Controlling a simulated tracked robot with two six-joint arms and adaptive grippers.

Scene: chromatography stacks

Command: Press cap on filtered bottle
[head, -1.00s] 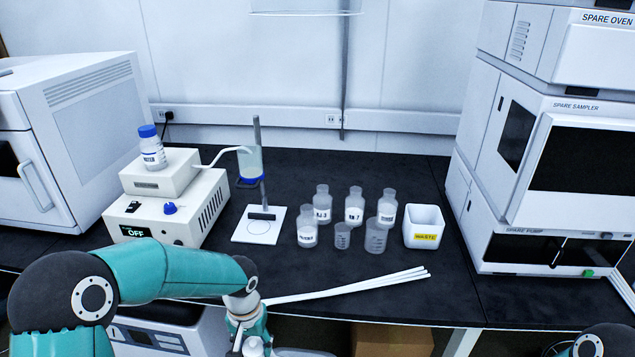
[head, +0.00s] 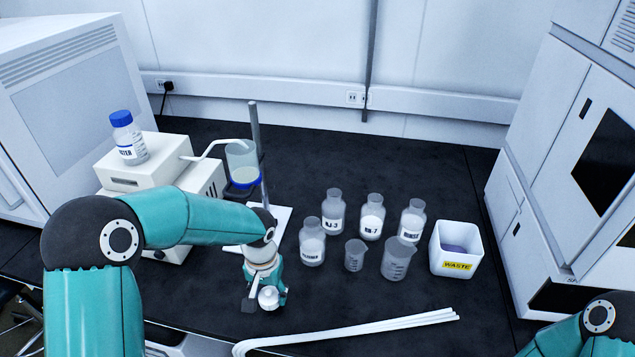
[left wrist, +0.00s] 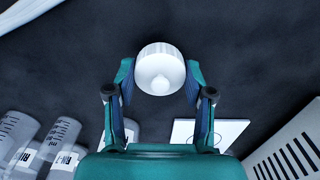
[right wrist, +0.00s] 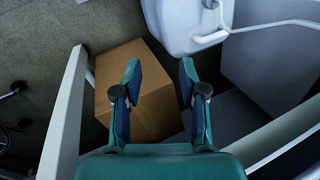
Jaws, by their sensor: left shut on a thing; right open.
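My left gripper (head: 264,289) is over the front of the black bench, shut on a white round cap-like piece (left wrist: 160,69) with a small knob. The piece also shows in the head view (head: 268,298). Several clear bottles stand to the right, including NJ-3 (head: 332,213), one reading like NB-7 (head: 372,218), RINSE (head: 411,222) and a front-left one (head: 312,243) with an unclear label. I cannot tell which bottle is the filtered one. My right gripper (right wrist: 158,75) is open and empty, with a cardboard box (right wrist: 145,100) beyond it.
Two small beakers (head: 355,256) (head: 398,259) stand in front of the bottles. A WASTE bin (head: 456,236) is right of them. White rods (head: 350,331) lie along the front edge. A stand (head: 255,125) holds a blue-rimmed vessel (head: 242,160). The WATER bottle (head: 127,138) sits on a white unit.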

